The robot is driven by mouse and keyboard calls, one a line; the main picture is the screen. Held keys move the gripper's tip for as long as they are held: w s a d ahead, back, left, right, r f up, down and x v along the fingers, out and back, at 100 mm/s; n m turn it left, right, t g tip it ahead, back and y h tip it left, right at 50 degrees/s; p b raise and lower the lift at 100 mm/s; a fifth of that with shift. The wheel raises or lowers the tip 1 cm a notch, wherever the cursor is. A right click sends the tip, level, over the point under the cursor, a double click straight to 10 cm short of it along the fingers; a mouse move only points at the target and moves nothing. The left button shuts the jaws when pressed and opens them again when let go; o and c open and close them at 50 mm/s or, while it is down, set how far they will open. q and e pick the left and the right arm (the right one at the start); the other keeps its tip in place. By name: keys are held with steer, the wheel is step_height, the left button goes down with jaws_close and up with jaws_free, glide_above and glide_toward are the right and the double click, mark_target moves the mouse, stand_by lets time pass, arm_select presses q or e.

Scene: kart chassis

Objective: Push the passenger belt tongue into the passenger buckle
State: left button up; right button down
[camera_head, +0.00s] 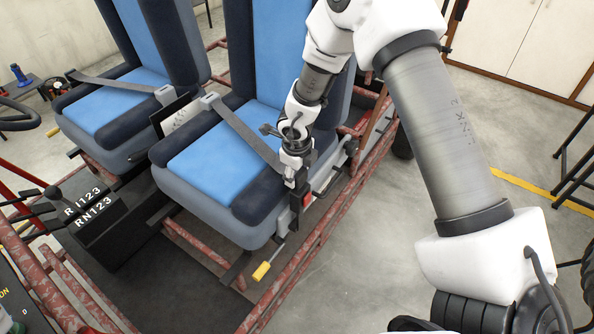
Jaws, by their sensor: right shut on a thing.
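The passenger buckle (295,217) is a dark upright piece with a red part, beside the right side of the nearer blue seat. The grey passenger belt (243,133) runs from a pale fitting at the seat's left side down across the cushion to my right gripper. My right gripper (299,184) points down just above the buckle and is shut on the passenger belt tongue at the belt's end. The tongue is mostly hidden by the fingers. I cannot tell whether it touches or enters the buckle. My left gripper is not in view.
The nearer blue seat (207,166) stands left of my gripper, with a red tube frame (333,209) along its right side. A yellow-handled lever (261,271) sits in front. A second seat (112,109) is further left. Grey floor lies open at right.

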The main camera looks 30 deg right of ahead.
steer(key=shift+f+b, duration=0.45)
steer(key=shift+f, duration=0.25)
steer(key=shift+c, duration=1.5)
jaws_free()
steer(key=shift+r, duration=0.1)
steer(key=v, duration=1.2)
